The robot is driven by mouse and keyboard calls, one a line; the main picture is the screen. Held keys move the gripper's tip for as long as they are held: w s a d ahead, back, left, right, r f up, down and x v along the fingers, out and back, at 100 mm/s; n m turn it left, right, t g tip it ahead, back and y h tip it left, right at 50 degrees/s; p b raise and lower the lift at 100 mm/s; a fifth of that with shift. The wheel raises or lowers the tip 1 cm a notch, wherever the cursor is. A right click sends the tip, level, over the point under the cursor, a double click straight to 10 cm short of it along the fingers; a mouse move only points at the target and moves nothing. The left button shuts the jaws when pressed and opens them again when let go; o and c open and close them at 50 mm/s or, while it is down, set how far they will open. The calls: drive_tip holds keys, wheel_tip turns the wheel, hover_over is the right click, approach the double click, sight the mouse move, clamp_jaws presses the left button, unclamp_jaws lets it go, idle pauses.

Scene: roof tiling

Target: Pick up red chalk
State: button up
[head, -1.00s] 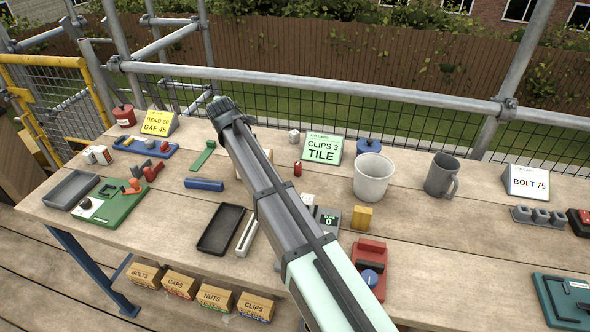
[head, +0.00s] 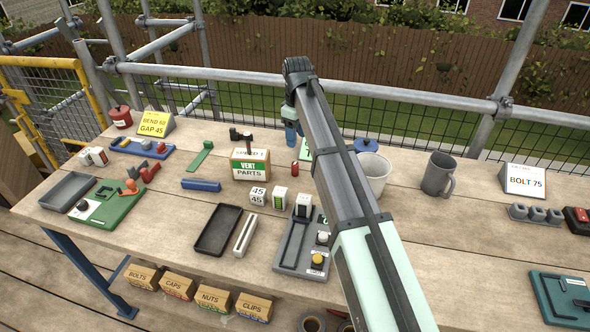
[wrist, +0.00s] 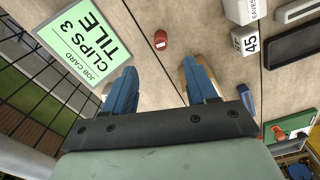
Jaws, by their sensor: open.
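The red chalk (head: 292,168) is a short red cylinder standing on the wooden table. It also shows in the wrist view (wrist: 160,40), a little ahead of the fingertips and roughly in line with the space between them. My gripper (wrist: 160,82) is open and empty, with its two blue fingers apart. In the head view my gripper (head: 291,133) hangs over the far part of the table, just behind the chalk. The finger gap is hard to see there.
A green job card (wrist: 79,42) stands close beside the chalk, partly hidden by my arm in the head view. A vent parts box (head: 250,166) and white number blocks (head: 258,195) are nearby. A white cup (head: 374,174) stands to the right. The mesh railing runs behind.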

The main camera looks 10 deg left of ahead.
sight(295, 163)
wheel_tip(295, 163, down, 8)
drive_tip(key=shift+f, duration=0.2)
drive_tip(key=shift+w+a+f, duration=0.1)
drive_tip(key=shift+a+f, duration=0.05)
drive_tip(key=shift+f, duration=1.2)
drive_tip(key=shift+a+f, duration=0.1)
drive_tip(key=shift+f, duration=1.2)
clamp_jaws()
